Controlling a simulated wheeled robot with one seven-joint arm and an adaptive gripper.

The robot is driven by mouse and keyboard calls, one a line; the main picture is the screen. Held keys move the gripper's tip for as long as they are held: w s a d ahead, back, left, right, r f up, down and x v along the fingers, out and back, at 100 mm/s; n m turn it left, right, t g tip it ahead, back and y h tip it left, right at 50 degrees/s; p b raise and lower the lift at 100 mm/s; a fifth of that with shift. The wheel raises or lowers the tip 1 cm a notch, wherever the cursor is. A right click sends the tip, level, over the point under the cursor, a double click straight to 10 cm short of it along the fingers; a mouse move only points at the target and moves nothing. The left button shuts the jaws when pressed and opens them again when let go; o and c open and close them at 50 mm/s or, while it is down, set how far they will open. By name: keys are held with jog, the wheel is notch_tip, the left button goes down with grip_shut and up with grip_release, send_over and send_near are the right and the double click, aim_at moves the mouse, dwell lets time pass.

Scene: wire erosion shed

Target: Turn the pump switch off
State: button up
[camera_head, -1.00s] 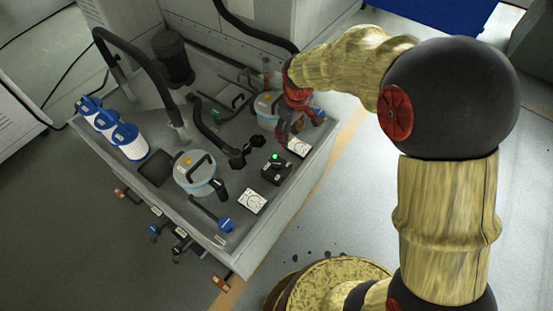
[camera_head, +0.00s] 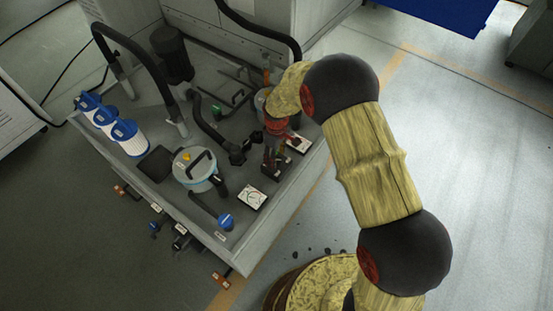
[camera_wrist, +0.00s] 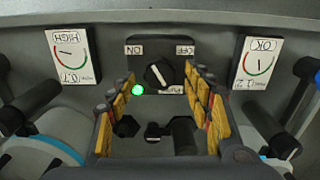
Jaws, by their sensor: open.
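The pump switch box (camera_wrist: 176,52) is black with a dark rotary knob (camera_wrist: 159,74), centred in the wrist view. Its labels appear upside down, ON at the left and OFF at the right. A green lamp (camera_wrist: 138,90) beside the knob is lit. I cannot tell for certain which label the knob points to. My gripper (camera_wrist: 160,76) is open, its yellow-padded fingers to either side of the knob in the picture, with nothing between them; contact is not visible. In the head view my gripper (camera_head: 275,158) is over the switch box (camera_head: 271,176), partly hiding it.
A HIGH gauge (camera_wrist: 70,57) and an OK gauge (camera_wrist: 257,62) flank the switch. Lidded filter canisters (camera_head: 194,168), blue-and-white cartridges (camera_head: 127,138), a blue-handled valve (camera_head: 226,222) and black hoses (camera_head: 212,125) crowd the tank top. Floor to the right is clear.

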jog(key=shift+f, duration=0.65)
jog(key=shift+c, duration=0.2)
jog(key=c, duration=1.1)
jog(key=shift+m, duration=0.3)
jog(key=m+p, duration=0.2)
jog(key=m, duration=0.3)
jog(key=shift+m, duration=0.3)
jog(key=m+p, duration=0.2)
jog(key=m, duration=0.3)
jog(key=shift+m, duration=0.3)
